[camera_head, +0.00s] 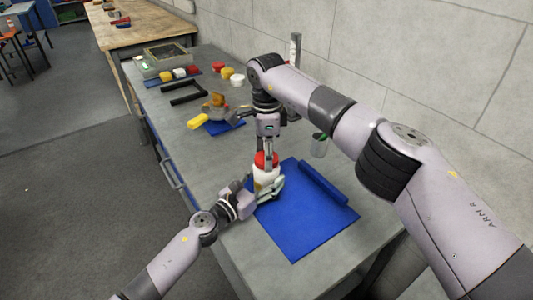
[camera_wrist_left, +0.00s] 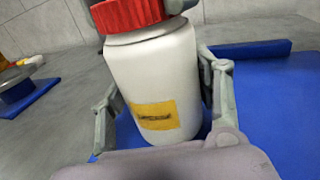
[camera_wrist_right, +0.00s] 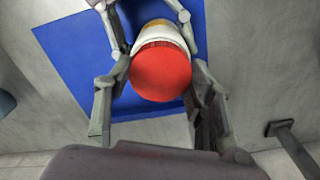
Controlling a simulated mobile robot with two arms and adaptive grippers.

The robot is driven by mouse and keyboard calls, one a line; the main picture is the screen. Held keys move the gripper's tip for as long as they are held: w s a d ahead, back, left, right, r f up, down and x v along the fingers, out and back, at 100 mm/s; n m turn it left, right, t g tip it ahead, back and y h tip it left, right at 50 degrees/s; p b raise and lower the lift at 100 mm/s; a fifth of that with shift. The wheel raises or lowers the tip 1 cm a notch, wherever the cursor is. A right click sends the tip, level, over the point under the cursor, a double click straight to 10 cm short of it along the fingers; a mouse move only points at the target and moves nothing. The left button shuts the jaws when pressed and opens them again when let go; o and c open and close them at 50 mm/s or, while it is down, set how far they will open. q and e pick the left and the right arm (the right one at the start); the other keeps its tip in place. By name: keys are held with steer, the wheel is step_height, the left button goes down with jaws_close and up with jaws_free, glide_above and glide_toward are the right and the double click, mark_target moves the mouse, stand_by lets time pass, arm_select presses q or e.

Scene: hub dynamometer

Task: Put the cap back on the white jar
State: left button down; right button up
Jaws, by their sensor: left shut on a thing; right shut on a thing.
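The white jar (camera_head: 267,175) stands upright over the blue mat (camera_head: 310,225). It has a yellow label, seen in the left wrist view (camera_wrist_left: 150,75). My left gripper (camera_head: 267,188) is shut around the jar's body from the front. The red cap (camera_head: 263,160) is at the jar's mouth, and in the left wrist view (camera_wrist_left: 128,13) it looks slightly off to the left. My right gripper (camera_head: 267,150) points down from above and is shut on the cap, whose red top faces the right wrist view (camera_wrist_right: 161,72). I cannot tell whether the cap is seated.
A blue bar (camera_head: 323,183) lies along the mat's right side. A yellow-handled tool (camera_head: 200,121), a black handle frame (camera_head: 186,92) and several coloured caps lie farther back. The bench's left edge is close.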

steer(key=m, duration=1.4)
steer(key=o, duration=1.3)
steer(key=shift+r, duration=2.25)
steer(key=shift+c, duration=0.3)
